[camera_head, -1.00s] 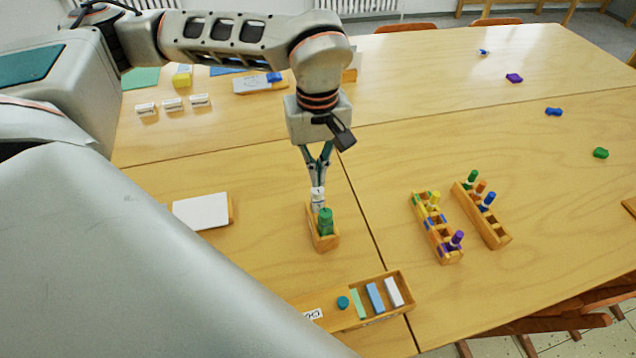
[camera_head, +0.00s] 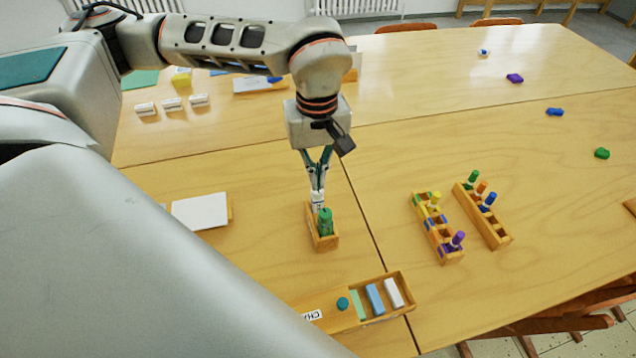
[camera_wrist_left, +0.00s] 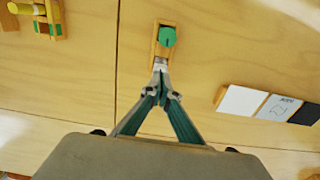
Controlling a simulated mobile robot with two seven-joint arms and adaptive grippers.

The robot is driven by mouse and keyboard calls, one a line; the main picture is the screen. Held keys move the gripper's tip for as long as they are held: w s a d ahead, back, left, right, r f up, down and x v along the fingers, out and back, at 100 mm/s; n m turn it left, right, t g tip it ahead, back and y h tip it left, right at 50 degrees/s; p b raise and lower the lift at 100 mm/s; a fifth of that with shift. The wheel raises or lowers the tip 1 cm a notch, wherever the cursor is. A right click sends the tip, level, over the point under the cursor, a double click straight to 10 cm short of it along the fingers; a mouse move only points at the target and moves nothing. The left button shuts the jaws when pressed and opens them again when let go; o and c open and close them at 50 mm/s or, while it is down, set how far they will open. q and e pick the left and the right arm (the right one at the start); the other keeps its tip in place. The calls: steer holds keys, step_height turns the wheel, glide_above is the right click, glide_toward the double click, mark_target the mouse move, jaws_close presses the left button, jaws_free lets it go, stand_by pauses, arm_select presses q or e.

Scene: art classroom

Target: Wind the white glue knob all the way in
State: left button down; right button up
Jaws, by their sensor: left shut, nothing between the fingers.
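The white glue knob (camera_head: 318,199) stands at the back end of a small wooden holder (camera_head: 325,244) on the table. A green-capped stick (camera_head: 326,220) stands in the same holder, in front of it. My left gripper (camera_head: 317,189) points down right at the white knob. Its fingers are shut, with nothing gripped between them, and the tips hide part of the knob. In the left wrist view the fingertips (camera_wrist_left: 160,88) are close together just below the holder (camera_wrist_left: 164,23) and its green cap (camera_wrist_left: 166,37). My right gripper is out of view.
Two wooden racks (camera_head: 447,257) (camera_head: 499,240) with coloured sticks stand to the right. A chalk box (camera_head: 408,286) lies in front. White cards (camera_head: 201,211) lie left, and several small coloured pieces lie far right. Table around the holder is clear.

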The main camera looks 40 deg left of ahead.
arm_select(q)
steer(key=shift+f, duration=0.6)
steer(key=shift+r, duration=0.15)
stand_by(0.3)
steer(key=shift+r+p, duration=0.3)
steer(key=shift+r, duration=0.1)
steer(key=c, duration=1.1)
jaws_free()
